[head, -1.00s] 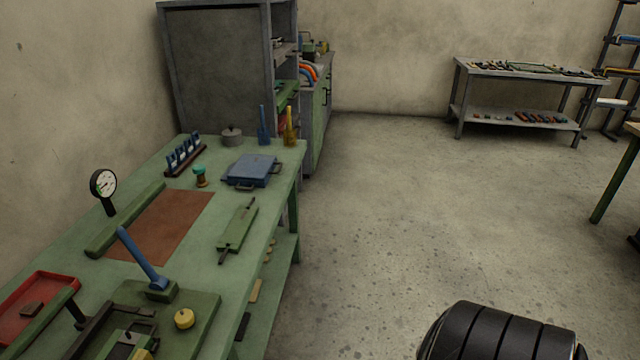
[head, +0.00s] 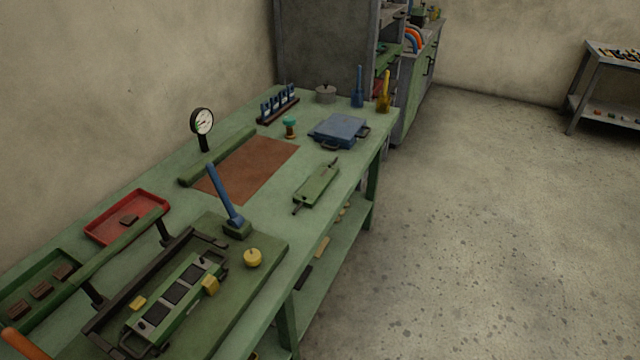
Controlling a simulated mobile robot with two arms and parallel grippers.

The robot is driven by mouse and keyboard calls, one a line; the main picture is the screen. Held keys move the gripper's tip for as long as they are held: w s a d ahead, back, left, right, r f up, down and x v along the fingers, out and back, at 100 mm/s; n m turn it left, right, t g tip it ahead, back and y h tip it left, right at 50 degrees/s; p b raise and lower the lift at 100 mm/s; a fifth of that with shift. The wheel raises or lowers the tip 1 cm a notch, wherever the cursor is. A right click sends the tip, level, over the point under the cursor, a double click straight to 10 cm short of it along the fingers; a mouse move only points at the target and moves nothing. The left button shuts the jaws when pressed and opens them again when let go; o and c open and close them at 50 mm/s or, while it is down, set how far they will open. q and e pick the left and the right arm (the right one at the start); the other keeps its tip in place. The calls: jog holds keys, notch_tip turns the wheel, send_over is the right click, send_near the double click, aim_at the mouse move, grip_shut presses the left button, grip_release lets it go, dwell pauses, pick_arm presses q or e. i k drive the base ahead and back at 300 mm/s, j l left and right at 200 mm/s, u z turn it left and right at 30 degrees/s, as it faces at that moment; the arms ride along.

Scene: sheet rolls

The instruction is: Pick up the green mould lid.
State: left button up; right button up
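A flat green plate with a dark handle at each end, which looks like the green mould lid (head: 316,187), lies on the green workbench (head: 275,222) near its right edge. It is right of the brown mat and apart from other things. A long green mould (head: 178,299) with dark cavities and end handles sits on a dark green base plate (head: 262,272) at the near end of the bench. Neither of my grippers is in view.
A brown mat (head: 247,170), dial gauge (head: 202,123), blue lever (head: 224,195), yellow knob (head: 252,258) and red tray (head: 127,217) are on the bench. A blue handled plate (head: 339,130) lies behind the lid. The floor (head: 470,230) right of the bench is open.

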aim_at(311, 192)
jog(key=i+l+u, duration=0.1)
jog(key=l, duration=0.3)
jog(key=i+l+u, duration=0.25)
jog(key=i+l, duration=0.15)
jog(key=l, duration=0.4)
jog(key=i+l+u, duration=0.15)
jog(key=l, duration=0.25)
jog(key=i+l+u, duration=0.1)
jog(key=l, duration=0.35)
jog(key=i+l+u, duration=0.15)
jog(key=l, duration=0.3)
